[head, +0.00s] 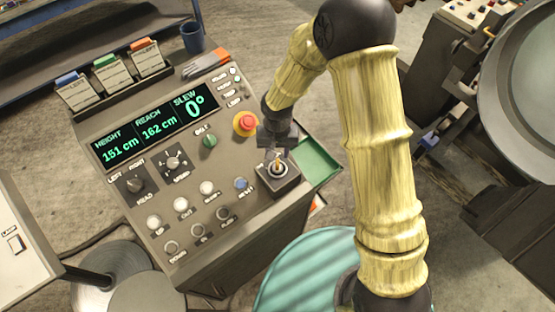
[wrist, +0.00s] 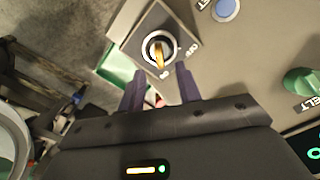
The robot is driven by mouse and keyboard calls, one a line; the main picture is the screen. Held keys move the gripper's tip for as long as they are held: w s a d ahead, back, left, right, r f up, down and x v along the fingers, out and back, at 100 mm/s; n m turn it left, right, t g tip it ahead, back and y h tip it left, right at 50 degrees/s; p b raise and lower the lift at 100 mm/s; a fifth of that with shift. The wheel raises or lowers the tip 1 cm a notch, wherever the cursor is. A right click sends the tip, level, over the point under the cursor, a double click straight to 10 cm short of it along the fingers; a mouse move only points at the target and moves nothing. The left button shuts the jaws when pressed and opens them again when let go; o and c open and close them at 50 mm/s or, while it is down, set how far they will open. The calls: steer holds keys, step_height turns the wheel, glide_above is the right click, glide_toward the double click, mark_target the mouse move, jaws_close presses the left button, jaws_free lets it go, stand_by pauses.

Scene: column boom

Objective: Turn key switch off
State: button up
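The key switch (head: 279,175) sits on a dark square plate at the console's right front corner. In the wrist view the key switch (wrist: 147,45) has a pale ring with a brass key (wrist: 158,56) upright across it. The key's lower end points to a small label that looks like ON. An OFF label is to its right. My gripper (wrist: 160,72) is open, its two dark fingers apart below the key in the wrist view, with nothing between them. In the head view my gripper (head: 277,148) is just above and behind the switch, partly hiding it.
A red emergency button (head: 245,123) and a green belt knob (head: 209,141) stand left of my gripper. A blue button (head: 241,184) is beside the switch plate. A green tray (head: 316,160) is at the console's right side. The display (head: 155,131) reads slew 0°.

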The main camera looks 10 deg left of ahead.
mark_target(278, 162)
step_height(278, 162, down, 7)
steer(key=shift+w+r+p, duration=0.1)
steer(key=shift+r+p, duration=0.1)
steer(key=shift+p, duration=0.6)
